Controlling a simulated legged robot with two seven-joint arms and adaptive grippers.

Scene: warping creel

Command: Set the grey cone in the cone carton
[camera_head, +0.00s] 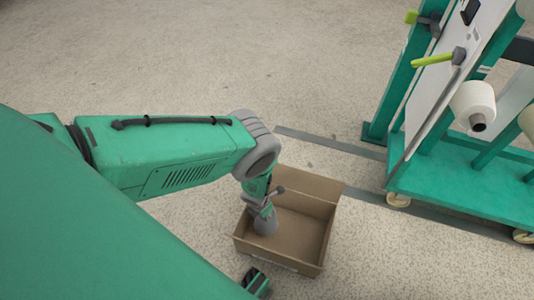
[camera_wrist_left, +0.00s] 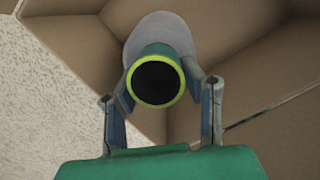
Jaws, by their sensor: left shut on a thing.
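My left gripper (camera_head: 263,202) reaches down into the open brown cone carton (camera_head: 262,250) from its left side. It is shut on the grey cone (camera_head: 265,226), which is inside the carton walls near the left side. In the left wrist view the cone's grey body (camera_wrist_left: 166,28) flares out beyond a dark green tube with a yellow-green rim. The fingers of my left gripper (camera_wrist_left: 158,84) press on both sides of this tube. I cannot tell whether the cone's base touches the carton floor.
A green creel frame (camera_head: 480,185) on casters stands at the right, with a pale cone (camera_head: 474,105) on it and lime-green handles (camera_head: 432,60). Grey strips run along the speckled floor behind the carton. The carton's right part is empty; its back flap (camera_head: 310,184) stands open.

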